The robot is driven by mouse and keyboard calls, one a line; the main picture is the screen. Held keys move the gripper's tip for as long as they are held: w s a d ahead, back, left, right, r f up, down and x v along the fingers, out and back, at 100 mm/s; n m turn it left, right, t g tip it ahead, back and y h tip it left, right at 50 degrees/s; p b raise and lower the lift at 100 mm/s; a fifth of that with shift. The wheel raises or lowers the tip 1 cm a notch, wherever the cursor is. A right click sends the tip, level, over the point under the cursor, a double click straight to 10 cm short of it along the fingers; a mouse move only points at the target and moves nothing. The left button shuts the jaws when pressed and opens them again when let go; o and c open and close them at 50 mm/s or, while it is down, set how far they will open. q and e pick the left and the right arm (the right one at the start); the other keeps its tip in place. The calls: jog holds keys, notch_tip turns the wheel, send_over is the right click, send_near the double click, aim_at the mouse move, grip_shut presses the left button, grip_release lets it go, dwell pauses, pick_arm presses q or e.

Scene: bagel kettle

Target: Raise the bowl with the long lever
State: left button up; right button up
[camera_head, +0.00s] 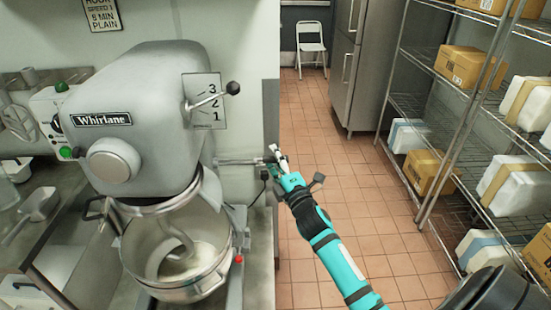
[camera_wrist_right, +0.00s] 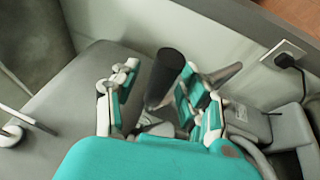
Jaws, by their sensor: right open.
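The grey mixer (camera_head: 150,120) marked Whirlane stands at the left of the head view. Its metal bowl (camera_head: 200,285) hangs below the head, with a hook and some pale dough inside. The long lever (camera_head: 240,162) sticks out to the right from the mixer's side. My right gripper (camera_head: 277,156) is at the lever's outer end. In the right wrist view, the lever's black grip (camera_wrist_right: 163,80) stands between the open fingers of my right gripper (camera_wrist_right: 160,72). I see gaps beside the grip. My left gripper is out of view.
A short lever with a black knob (camera_head: 233,88) sits on the speed plate above. A wall plug (camera_wrist_right: 287,60) is near the right gripper. Wire shelves (camera_head: 445,130) with boxes stand at the right. The tiled floor (camera_head: 320,130) between is clear.

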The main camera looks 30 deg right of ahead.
grip_shut()
jog(key=shift+f, duration=0.1)
dwell(0.4)
